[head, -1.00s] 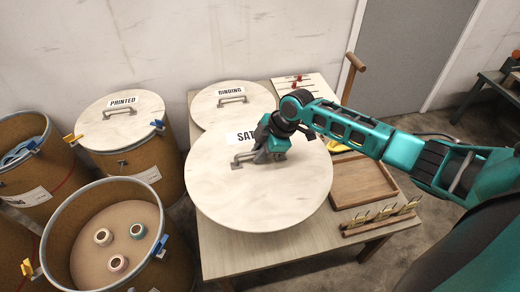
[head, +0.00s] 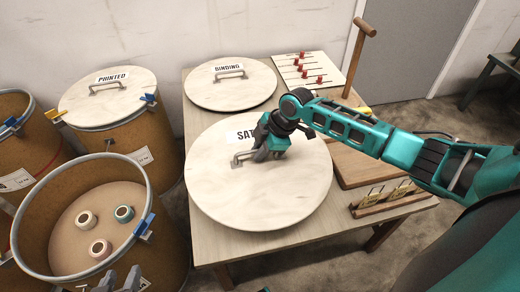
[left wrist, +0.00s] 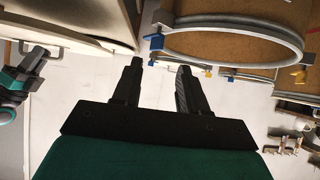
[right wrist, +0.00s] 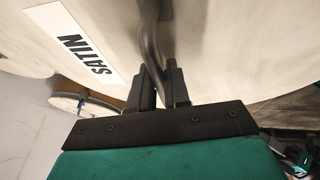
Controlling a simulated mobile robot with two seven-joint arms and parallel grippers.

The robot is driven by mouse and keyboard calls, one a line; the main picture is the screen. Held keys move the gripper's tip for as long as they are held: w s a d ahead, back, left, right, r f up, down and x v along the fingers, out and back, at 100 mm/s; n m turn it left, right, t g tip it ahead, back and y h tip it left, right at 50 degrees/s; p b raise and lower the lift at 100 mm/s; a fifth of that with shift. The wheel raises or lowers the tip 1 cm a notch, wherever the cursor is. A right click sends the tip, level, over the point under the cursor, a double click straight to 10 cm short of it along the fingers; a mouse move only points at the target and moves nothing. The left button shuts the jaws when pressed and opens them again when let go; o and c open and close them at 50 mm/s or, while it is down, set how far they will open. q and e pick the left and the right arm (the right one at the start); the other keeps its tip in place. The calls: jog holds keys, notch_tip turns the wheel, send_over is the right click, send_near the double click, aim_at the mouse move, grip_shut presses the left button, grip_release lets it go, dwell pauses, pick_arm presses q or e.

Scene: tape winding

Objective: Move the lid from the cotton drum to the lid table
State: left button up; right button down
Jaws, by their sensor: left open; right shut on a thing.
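The round pale lid labelled SATIN (head: 240,200) is over the table (head: 225,245); I cannot tell whether it touches the top. No label reading COTTON is legible. My right gripper (head: 262,157) is shut on the lid's metal handle (head: 240,159); the right wrist view shows the handle (right wrist: 150,40) between its fingers (right wrist: 158,85). An open drum (head: 25,215) at the front left holds a few spools (head: 101,249). My left gripper (head: 120,279) is open and empty by that drum's near side, its fingers (left wrist: 158,67) apart in the left wrist view.
A lid labelled BINDING (head: 230,92) lies at the table's back left. A drum with a PRINTED lid (head: 107,98) stands left of the table. A pegged board (head: 308,75), a wooden tray (head: 360,165) and a small rack (head: 385,197) occupy the table's back and right side.

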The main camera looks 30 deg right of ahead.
aim_at(263, 163)
notch_tip(263, 163, down, 6)
jog(key=b, duration=0.4)
jog(key=shift+f+b, duration=0.25)
jog(key=shift+b, duration=0.15)
jog(key=shift+f, duration=0.3)
pick_arm(q)
jog(key=shift+d+f+b, duration=0.2)
jog(key=shift+f+b, duration=0.05)
jog(key=shift+f, duration=1.2)
jog(key=shift+d+f+b, duration=0.2)
jog(key=shift+f+b, duration=0.05)
jog(key=shift+f, duration=1.2)
pick_arm(e)
jog(key=shift+f, duration=0.55)
jog(key=c, duration=1.1)
grip_release()
jog(key=shift+o, duration=0.4)
jog(key=shift+s+f, duration=0.1)
jog(key=shift+f, duration=0.05)
pick_arm(q)
jog(key=r+p, duration=0.2)
jog(key=p, duration=0.1)
jog(key=a+r+p, duration=0.1)
jog(key=shift+s+p, duration=0.25)
jog(key=shift+p, duration=0.05)
pick_arm(e)
jog(key=v, duration=1.3)
pick_arm(q)
jog(key=shift+r, duration=0.1)
